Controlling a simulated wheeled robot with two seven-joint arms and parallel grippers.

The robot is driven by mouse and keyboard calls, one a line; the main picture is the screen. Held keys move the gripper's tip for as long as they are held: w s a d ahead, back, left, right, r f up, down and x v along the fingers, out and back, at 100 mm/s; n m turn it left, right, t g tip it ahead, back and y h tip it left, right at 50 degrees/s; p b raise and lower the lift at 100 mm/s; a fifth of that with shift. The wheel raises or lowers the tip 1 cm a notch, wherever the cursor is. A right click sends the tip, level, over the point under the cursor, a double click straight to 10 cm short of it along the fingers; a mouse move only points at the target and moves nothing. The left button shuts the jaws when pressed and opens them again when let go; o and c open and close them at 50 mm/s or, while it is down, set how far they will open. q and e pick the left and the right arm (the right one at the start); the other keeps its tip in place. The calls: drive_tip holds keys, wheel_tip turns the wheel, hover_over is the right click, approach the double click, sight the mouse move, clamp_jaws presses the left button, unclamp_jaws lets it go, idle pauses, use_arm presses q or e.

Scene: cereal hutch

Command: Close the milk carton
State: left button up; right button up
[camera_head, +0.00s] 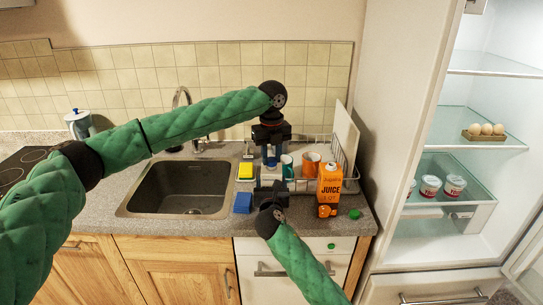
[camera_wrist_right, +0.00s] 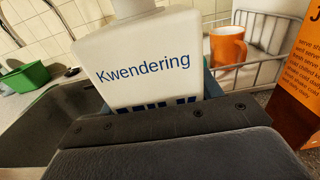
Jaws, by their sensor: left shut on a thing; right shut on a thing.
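The milk carton (camera_wrist_right: 150,62) is white with blue "Kwendering" lettering and fills the middle of the right wrist view. Its neck runs out of the top of that view. My right gripper (camera_head: 270,186) is shut on the carton, low on its body, by the drying rack. In the head view the grippers mostly hide the carton. My left gripper (camera_head: 271,155) points down from above, directly over the carton's top. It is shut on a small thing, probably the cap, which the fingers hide. I cannot tell whether that thing touches the neck.
An orange juice carton (camera_head: 330,184) stands at the right, with a small orange object (camera_head: 326,211) and a green one (camera_head: 354,214) before it. A wire rack with an orange mug (camera_wrist_right: 228,46) stands behind. A blue sponge (camera_head: 243,203) lies by the sink (camera_head: 180,188).

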use_arm(q)
drive_tip(key=shift+f, duration=0.55)
use_arm(e)
clamp_jaws()
use_arm(q)
drive_tip(key=m, duration=0.6)
drive_tip(key=shift+m, duration=0.4)
drive_tip(key=m, duration=0.6)
drive_tip(key=o, duration=0.9)
drive_tip(key=shift+a, duration=0.1)
drive_tip(key=shift+o, duration=0.2)
